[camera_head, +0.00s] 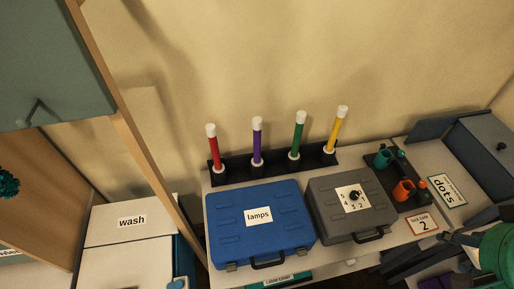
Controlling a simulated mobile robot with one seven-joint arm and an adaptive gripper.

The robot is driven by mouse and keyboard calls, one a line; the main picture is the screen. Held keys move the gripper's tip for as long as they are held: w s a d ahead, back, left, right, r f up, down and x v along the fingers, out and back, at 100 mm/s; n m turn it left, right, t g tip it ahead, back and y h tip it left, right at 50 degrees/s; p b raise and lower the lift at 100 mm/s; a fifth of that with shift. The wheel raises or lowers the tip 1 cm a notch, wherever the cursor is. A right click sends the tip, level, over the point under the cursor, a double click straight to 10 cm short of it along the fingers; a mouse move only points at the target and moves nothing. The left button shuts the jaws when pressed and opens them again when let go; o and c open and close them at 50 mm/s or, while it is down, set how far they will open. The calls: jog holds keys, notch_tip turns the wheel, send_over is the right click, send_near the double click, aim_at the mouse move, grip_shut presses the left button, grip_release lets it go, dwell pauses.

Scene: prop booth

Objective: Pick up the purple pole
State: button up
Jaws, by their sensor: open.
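The purple pole (257,143) stands upright in a black rack (236,174) against the back wall. It has a white cap and a white collar at its foot. It is second from the left, between a red pole (213,148) and a green pole (297,137). A yellow pole (335,131) stands at the right end. My gripper (452,239) shows in part at the lower right, cut by the frame edge. It is open, well apart from the purple pole.
In front of the rack lie a blue case labelled "lamps" (228,238) and a grey case (328,222) with a dial. A dark tray (412,207) with teal and orange pieces is to their right. A "wash" box (115,250) stands lower left; a wooden post (135,130) rises left of the rack.

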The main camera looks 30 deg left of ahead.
jog(key=w+a+r+g+y+p, duration=0.1)
jog(key=w+a+r+g+p, duration=0.3)
jog(key=w+a, duration=0.65)
jog(key=w+a+m+p, duration=0.2)
jog(key=w+a, duration=1)
jog(key=a, duration=0.2)
jog(key=m+g+h+p, duration=0.1)
jog(key=m+g+p, duration=0.1)
jog(key=p, duration=0.4)
send_over(258, 126)
jog(key=w, duration=0.2)
jog(key=f, duration=1.6)
jog(key=shift+s+a+f, duration=0.1)
jog(key=shift+a+f, duration=0.15)
jog(key=shift+a, duration=0.1)
jog(key=shift+s+a+f, duration=0.1)
jog(key=shift+a+f, duration=0.15)
jog(key=shift+f, duration=4.3)
